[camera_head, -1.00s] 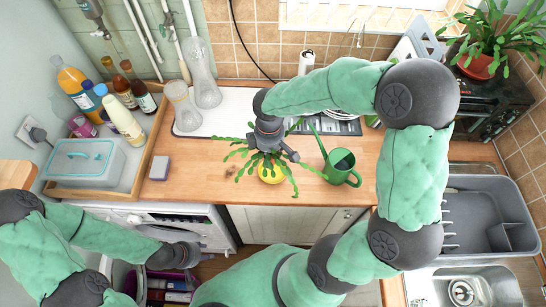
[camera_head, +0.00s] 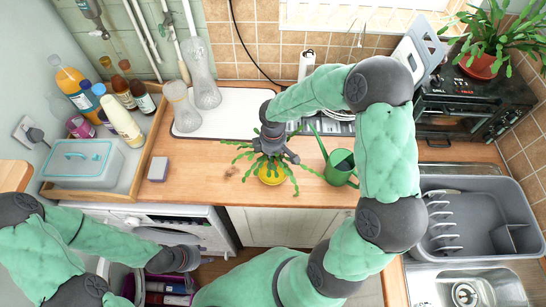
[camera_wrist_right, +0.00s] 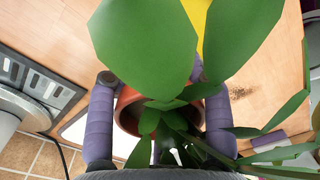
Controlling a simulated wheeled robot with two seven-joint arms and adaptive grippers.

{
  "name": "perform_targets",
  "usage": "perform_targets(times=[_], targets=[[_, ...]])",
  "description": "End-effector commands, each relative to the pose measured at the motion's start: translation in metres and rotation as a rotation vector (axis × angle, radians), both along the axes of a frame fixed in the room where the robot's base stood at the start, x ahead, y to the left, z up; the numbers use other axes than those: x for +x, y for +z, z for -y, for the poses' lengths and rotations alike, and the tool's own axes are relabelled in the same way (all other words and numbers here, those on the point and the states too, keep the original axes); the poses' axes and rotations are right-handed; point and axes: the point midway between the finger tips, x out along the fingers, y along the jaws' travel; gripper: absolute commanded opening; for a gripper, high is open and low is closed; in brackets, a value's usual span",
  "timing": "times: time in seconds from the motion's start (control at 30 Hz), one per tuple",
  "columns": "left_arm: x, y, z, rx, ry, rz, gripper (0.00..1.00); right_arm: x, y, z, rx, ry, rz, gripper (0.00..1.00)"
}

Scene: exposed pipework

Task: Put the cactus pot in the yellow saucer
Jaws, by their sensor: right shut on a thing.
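My right gripper (camera_head: 274,157) is shut on the cactus pot, a reddish-brown pot (camera_wrist_right: 128,112) between purple fingers in the wrist view. The plant's long flat green leaves (camera_head: 240,158) spread around the gripper and hide most of the pot in the head view. The yellow saucer (camera_head: 271,179) is on the wooden counter just below the plant in the picture, partly covered by leaves. A strip of it shows in the wrist view (camera_wrist_right: 197,20). Whether the pot touches the saucer is hidden. My left gripper (camera_head: 180,259) is low at the left, away from the counter; its jaws are unclear.
A green watering can (camera_head: 340,168) stands close to the right of the saucer. A sponge (camera_head: 158,168) and a wooden tray (camera_head: 140,178) with bottles and a lunchbox are at the left. A white board (camera_head: 235,105) lies behind. The sink (camera_head: 465,290) is at the right.

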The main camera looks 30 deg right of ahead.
Motion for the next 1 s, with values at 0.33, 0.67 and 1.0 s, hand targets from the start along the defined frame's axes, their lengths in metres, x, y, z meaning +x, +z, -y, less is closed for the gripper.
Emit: perform_targets(times=[0.33, 0.67, 1.0], targets=[[0.000, -0.006, 0.000, 0.000, 0.000, 0.000, 0.40, 0.000, -0.007, 0.000, 0.000, 0.000, 0.000, 0.04], [0.000, -0.007, 0.000, 0.000, 0.000, 0.000, 0.40, 0.000, -0.009, 0.000, 0.001, 0.000, -0.001, 0.74], [0.000, -0.004, 0.000, 0.000, 0.000, 0.000, 0.40, 0.000, -0.005, 0.000, 0.000, 0.000, 0.000, 0.74]])
